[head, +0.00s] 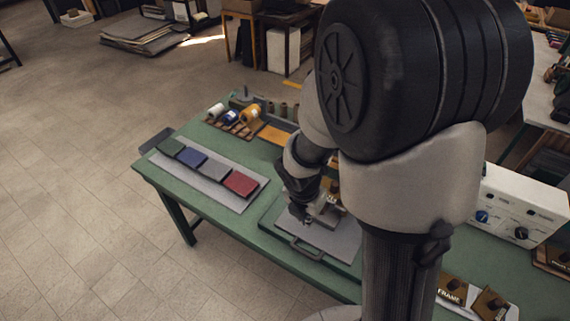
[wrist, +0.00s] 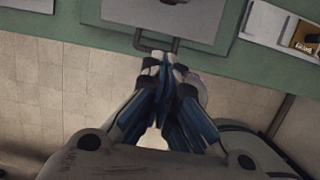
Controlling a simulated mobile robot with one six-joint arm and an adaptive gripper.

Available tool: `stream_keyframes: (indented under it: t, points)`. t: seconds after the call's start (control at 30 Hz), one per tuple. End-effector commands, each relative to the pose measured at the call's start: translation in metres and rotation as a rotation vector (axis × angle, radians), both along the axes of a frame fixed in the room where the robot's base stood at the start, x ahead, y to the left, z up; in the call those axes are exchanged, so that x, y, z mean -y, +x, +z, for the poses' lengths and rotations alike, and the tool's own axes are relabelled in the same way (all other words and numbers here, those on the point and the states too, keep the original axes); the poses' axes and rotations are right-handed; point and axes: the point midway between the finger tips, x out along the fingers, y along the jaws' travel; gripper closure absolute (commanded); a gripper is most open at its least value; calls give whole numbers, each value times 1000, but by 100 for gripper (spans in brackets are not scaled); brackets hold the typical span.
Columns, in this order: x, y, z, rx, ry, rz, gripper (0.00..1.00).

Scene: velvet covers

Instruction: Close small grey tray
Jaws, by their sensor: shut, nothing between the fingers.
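A flat grey tray (head: 328,241) with a dark bar handle (head: 306,251) lies at the front edge of the green table. In the wrist view the grey tray (wrist: 165,14) is at the top, with its handle (wrist: 156,45) facing me. My arm hides the tray's back part in the head view.
The green table (head: 222,241) also bears a pale board (head: 225,195) with several coloured squares, a rack of spools (head: 238,123) and a white control box (head: 520,207). A dark grey tray (head: 155,138) juts from the left edge. Floor in front is clear.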

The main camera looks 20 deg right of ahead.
Motion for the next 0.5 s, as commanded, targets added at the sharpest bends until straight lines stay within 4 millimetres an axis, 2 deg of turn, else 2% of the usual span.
stream_keyframes:
  t: [0.17, 0.5]
  points:
    - [3, 2, -20, -7, -2, 18, 100]
    - [17, 13, -92, -6, -1, 15, 100]
